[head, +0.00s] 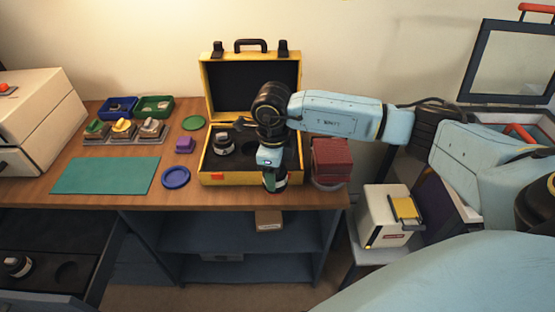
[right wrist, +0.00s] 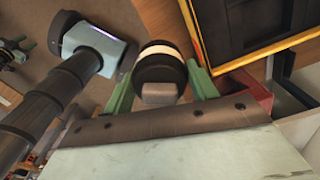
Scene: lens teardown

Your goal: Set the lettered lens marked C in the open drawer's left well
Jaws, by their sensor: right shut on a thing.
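My right gripper (head: 272,180) is shut on a dark round lens (head: 275,186) at the front edge of the yellow case. In the right wrist view the lens (right wrist: 160,70), black with a cream band, sits between the green fingers of the gripper (right wrist: 162,88). No letter on it can be read. The open drawer (head: 92,262) is at the lower left. A dark lens with a pale label (head: 18,265) stands at its left, and an empty round well (head: 67,274) is to the right of that. My left gripper is not in view.
The open yellow case (head: 250,182) holds another lens (head: 223,143) beside an empty well.

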